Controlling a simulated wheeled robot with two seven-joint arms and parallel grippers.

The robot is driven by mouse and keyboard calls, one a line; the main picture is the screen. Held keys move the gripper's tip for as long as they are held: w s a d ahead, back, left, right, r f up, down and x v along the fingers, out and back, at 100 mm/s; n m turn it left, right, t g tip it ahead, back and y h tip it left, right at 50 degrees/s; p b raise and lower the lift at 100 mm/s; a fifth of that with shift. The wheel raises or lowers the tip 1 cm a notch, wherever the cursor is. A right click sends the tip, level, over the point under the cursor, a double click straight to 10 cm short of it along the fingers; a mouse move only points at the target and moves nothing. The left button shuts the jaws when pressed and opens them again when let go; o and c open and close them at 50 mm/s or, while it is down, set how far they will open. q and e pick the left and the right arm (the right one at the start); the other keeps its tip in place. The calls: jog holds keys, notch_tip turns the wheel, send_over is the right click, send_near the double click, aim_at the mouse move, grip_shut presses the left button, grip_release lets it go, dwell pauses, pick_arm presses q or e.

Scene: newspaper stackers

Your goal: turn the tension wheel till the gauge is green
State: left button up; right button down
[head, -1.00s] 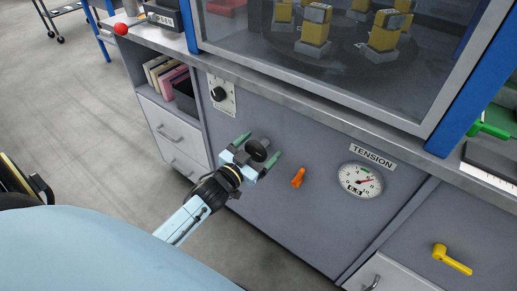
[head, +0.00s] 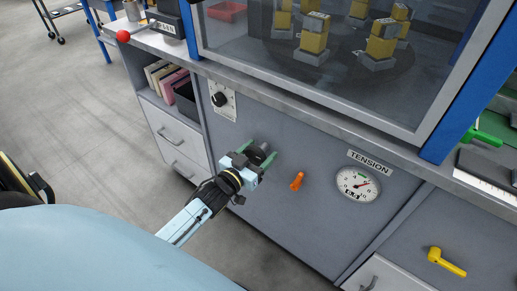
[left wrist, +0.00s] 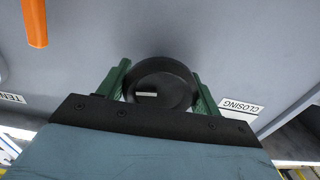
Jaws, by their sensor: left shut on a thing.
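The black round tension wheel (head: 258,153) sits on the grey cabinet front. My left gripper (head: 257,154) is shut on it, one green finger on each side. In the left wrist view the wheel (left wrist: 165,78) lies between the two green fingers, with a pale mark on its face. The round white gauge (head: 358,184) is to the right, under the TENSION label (head: 371,162). Its red needle points to the upper right, to the right of a small green band at the top. My right gripper is not in view.
An orange lever (head: 297,182) sticks out between wheel and gauge. A black knob (head: 219,99) is at upper left, a yellow handle (head: 446,262) at lower right. The counter edge (head: 310,97) runs above.

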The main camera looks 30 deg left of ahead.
pick_arm(q)
jog(key=n+p, duration=0.2)
jog(key=shift+r+n, duration=0.15)
jog(key=shift+n, duration=0.25)
jog(key=n+p, duration=0.2)
jog(key=n, duration=0.3)
jog(key=shift+p, duration=0.3)
jog(key=n, duration=0.3)
jog(key=shift+n, duration=2.4)
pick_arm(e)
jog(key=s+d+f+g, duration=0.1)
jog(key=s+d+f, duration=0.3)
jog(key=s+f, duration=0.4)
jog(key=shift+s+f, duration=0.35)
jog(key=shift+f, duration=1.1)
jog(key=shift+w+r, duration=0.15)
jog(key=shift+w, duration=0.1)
pick_arm(q)
jog(key=o, duration=1)
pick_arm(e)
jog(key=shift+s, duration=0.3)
